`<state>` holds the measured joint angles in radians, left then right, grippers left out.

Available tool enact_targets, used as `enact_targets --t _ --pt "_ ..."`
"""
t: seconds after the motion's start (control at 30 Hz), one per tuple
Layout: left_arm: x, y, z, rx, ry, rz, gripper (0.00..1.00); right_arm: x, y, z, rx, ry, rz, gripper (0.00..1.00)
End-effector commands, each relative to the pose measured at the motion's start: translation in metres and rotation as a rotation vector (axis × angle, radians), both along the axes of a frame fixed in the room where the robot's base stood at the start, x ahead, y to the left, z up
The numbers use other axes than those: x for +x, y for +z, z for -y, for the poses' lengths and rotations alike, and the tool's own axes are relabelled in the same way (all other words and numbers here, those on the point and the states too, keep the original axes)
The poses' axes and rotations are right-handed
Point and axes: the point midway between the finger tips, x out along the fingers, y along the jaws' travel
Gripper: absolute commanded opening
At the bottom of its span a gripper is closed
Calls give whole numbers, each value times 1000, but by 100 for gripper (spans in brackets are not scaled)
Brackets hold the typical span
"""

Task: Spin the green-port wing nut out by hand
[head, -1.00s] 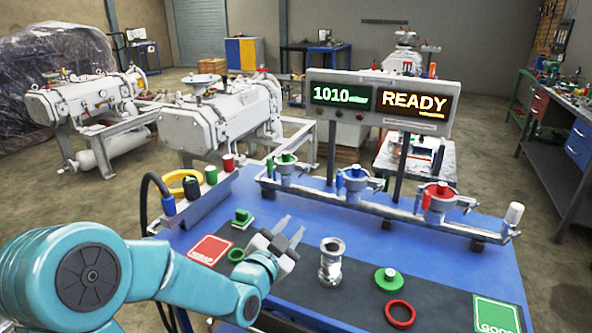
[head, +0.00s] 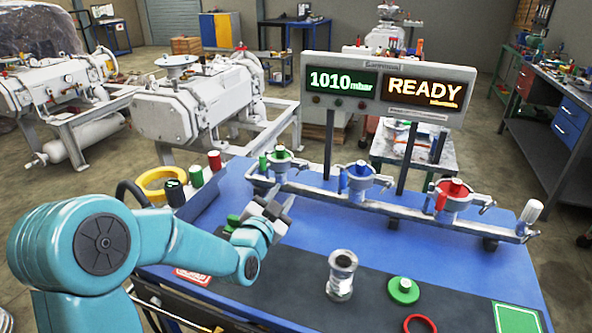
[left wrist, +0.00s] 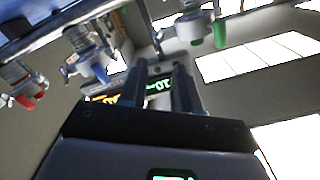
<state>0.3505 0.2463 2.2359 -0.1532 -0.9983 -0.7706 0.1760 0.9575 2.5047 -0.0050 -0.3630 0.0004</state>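The green port (head: 281,160) is the left one of three ports on the grey manifold rail, with a green cap on top. A green handle-like part (head: 263,163), perhaps its wing nut, hangs at its left side. In the left wrist view the green port (left wrist: 194,28) and the green part (left wrist: 220,34) appear beyond the fingers, up and to the right. My left gripper (head: 274,203) is in front of and below the port, apart from it. Its two fingers (left wrist: 160,78) are spread with nothing between them. My right gripper is out of view.
Blue (head: 360,178) and red (head: 453,195) ports share the rail. A display (head: 388,91) reading 1010 mbar and READY stands behind it. A metal fitting (head: 341,275), a green-topped disc (head: 403,290) and a red ring (head: 419,324) lie on the dark mat. Blue tabletop lies clear before the rail.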

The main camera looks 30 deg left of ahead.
Motion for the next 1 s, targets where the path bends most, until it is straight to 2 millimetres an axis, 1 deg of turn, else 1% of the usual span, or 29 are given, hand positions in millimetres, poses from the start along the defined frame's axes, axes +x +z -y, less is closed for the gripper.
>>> enact_targets --t 0.03,0.2,0.3,0.4,0.5,0.6,0.9,0.93,0.97,1.0 --pt "13 2 -2 0 -2 -1 32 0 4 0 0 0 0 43" --pt "53 2 -11 0 -1 0 32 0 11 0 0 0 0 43" --pt "74 1 -17 0 -1 0 32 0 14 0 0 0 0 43" --pt "90 1 -22 0 -2 -1 32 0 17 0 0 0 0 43" --pt "102 0 -25 0 -1 0 32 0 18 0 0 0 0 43" --pt "108 0 -28 -1 -1 -2 32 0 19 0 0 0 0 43" --pt "111 0 -30 -1 0 0 32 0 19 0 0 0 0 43" --pt "111 0 -30 -1 0 0 25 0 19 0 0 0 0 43" --pt "111 0 -30 -1 0 0 16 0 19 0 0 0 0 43" --pt "111 0 -30 -1 -1 0 3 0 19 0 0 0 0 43"
